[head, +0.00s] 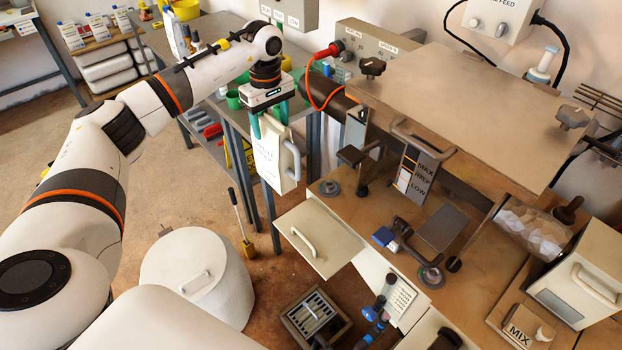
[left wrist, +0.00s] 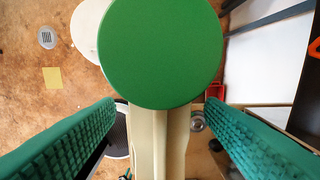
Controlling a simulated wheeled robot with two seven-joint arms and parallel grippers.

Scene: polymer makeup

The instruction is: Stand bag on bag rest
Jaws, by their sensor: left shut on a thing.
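My left gripper (head: 270,122) is shut on a cream container (head: 268,165) with a printed front label and a side handle, and holds it upright above the floor, left of the workbench. It may be the bag, but it looks rigid, like a jug. In the left wrist view, a green round lid (left wrist: 160,50) covers the middle and the cream body shows below it, between the teal fingers (left wrist: 160,135). Several white labelled packets, one at the front (head: 73,37), stand on a far-left shelf. I cannot tell which part is the bag rest. My right gripper is not in view.
A cream flap (head: 318,240) with a handle juts out from the workbench (head: 365,222). A white drum (head: 195,272) and an open crate (head: 316,318) are on the floor. A large beige cover (head: 455,110) overhangs the bench. A red cable (head: 318,100) hangs behind the gripper.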

